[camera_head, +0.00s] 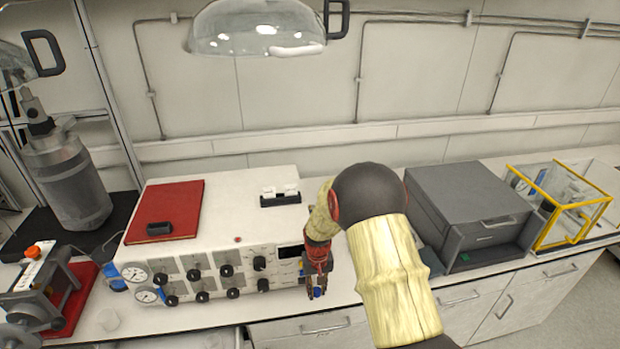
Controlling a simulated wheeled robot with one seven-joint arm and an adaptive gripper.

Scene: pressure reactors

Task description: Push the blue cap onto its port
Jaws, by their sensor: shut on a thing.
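My gripper (318,280) hangs low at the right end of the white control unit's front panel, with its fingers pointing down. It is shut on the blue cap (317,293), which shows as a small blue spot at the fingertips. The cap appears to be held in front of the panel, above the bench's front strip. The port cannot be made out in this view, and my arm and gripper cover the panel's right part.
The white control unit (230,222) carries gauges, several black knobs and a red book (167,211). A grey box (470,212) and a yellow-framed case (560,205) stand to the right. A metal vessel (68,180) and red-based device (70,300) stand left.

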